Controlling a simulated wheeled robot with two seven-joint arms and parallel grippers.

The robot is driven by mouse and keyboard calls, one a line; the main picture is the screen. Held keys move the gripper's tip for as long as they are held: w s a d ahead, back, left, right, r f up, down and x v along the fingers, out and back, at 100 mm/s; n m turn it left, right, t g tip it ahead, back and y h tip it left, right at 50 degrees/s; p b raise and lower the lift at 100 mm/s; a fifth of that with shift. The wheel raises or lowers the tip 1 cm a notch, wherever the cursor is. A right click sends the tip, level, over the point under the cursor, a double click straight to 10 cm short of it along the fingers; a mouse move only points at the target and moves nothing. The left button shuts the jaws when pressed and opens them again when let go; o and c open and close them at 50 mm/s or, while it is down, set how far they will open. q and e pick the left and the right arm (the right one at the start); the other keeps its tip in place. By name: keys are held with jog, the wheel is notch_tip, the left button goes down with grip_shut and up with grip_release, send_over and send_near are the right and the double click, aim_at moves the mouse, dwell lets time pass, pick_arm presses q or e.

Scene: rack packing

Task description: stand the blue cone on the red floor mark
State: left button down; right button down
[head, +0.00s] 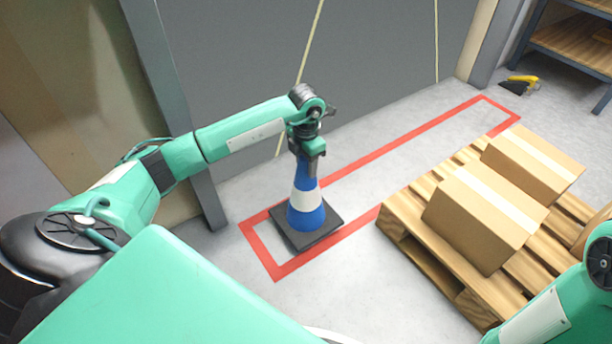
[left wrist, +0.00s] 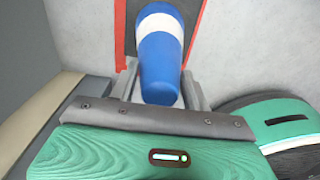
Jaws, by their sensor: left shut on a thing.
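The blue cone (head: 305,215) has a white band and a dark square base (head: 310,238). It is upright at the near left end of the red floor mark (head: 262,258), a long red outline on the floor. The base appears within or over the outline; I cannot tell whether it touches the floor. My left gripper (head: 308,156) is above the cone and shut on its top. In the left wrist view the cone (left wrist: 161,68) is between the fingers, with red lines beyond it. My right gripper is out of view; only part of my right arm shows.
A wooden pallet (head: 404,243) with cardboard boxes (head: 485,216) stands right of the mark. A grey door or wall panel (head: 370,60) is behind it. A yellow and black object (head: 520,84) lies near a shelf (head: 570,45) at the back right. Floor inside the outline's far part is clear.

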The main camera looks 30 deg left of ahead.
aim_at(306, 191)
pick_arm(q)
notch_tip(306, 191, down, 4)
jog(key=shift+f+b, duration=0.1)
jog(key=shift+b, duration=1.1)
jog(key=c, duration=0.7)
grip_release()
jog(key=shift+o, duration=0.2)
